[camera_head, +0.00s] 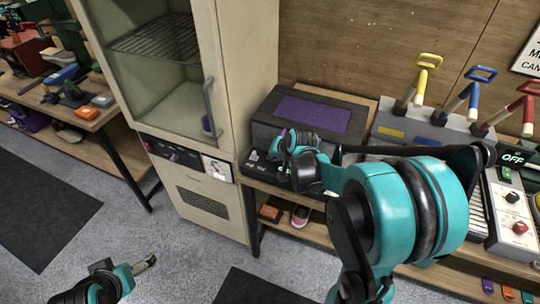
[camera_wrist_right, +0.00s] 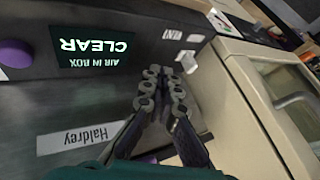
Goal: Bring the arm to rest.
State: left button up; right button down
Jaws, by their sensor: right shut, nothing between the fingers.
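My right gripper (camera_wrist_right: 165,75) is shut and empty in the right wrist view, its two fingers side by side in front of a dark box (camera_wrist_right: 80,105). In the head view my right arm reaches in from the right, and its wrist hangs in front of that dark box with a purple top panel (camera_head: 310,113). The fingertips are hard to make out there. My left gripper (camera_head: 146,264) is low at the bottom left over the floor. It holds nothing that I can see, and its fingers are too small to judge.
A cream cabinet (camera_head: 215,207) with a wire shelf stands left of the dark box. Yellow, blue and red-handled levers (camera_head: 472,93) and a switch panel (camera_head: 515,212) are at right. A shoe (camera_head: 300,216) sits on the lower shelf. Open floor (camera_head: 190,255) lies in front.

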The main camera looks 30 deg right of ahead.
jog(key=p+v, duration=0.2)
jog(key=v, duration=0.5)
jog(key=shift+a, duration=0.1)
jog(key=s+a+r+n, duration=0.3)
jog(key=s+a+n, duration=0.5)
jog(key=s+a, duration=0.4)
jog(key=s, duration=0.4)
jog(key=shift+s+a+n, duration=0.2)
jog(key=shift+s+n, duration=0.05)
jog(key=shift+n, duration=0.05)
